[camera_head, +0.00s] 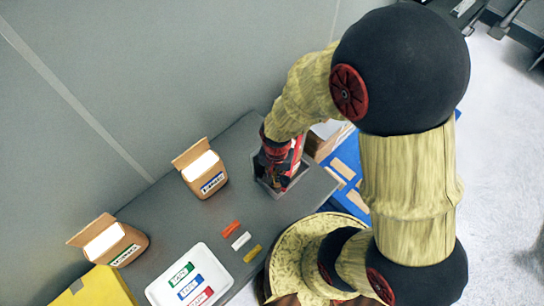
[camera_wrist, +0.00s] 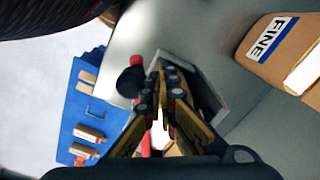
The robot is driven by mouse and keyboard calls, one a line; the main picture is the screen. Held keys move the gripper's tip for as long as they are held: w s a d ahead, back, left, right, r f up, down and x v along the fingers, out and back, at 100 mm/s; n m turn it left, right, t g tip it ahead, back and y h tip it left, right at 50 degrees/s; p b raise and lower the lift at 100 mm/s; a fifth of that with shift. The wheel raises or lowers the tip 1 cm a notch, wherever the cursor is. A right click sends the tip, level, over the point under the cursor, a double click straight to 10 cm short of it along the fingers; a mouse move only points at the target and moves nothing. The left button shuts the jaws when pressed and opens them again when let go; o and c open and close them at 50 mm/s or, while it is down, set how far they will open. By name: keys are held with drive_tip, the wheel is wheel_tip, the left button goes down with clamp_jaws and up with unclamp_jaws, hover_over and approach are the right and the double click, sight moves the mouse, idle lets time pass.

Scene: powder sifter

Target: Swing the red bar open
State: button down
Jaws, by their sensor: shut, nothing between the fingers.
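A red upright part (camera_head: 297,150), which looks like the red bar, shows just right of my gripper (camera_head: 275,172) in the head view. That box (camera_head: 298,182) stands at the table's right end in the head view. I cannot tell whether my fingers touch the red part. A dark round knob (camera_wrist: 130,82) sits left of the fingertips.
A cardboard box labelled FINE (camera_wrist: 270,58) stands nearby, also in the head view (camera_head: 205,176). A blue surface (camera_head: 345,160) is right. The grey table (camera_head: 165,215) has bare room.

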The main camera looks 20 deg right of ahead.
drive_tip(key=shift+s+d, duration=0.4)
drive_tip(key=shift+s, duration=0.05)
drive_tip(key=s+d+p, duration=0.1)
drive_tip(key=s+d, duration=0.5)
drive_tip(key=d, duration=0.6)
drive_tip(key=shift+s+d, duration=0.2)
idle(1.1)
drive_tip(key=shift+d, duration=0.15)
drive_tip(key=w+d+b, duration=0.1)
drive_tip(key=d, duration=1.2)
drive_tip(key=shift+w+d, duration=0.25)
idle(0.8)
drive_tip(key=shift+d, duration=0.1)
drive_tip(key=shift+r, duration=0.1)
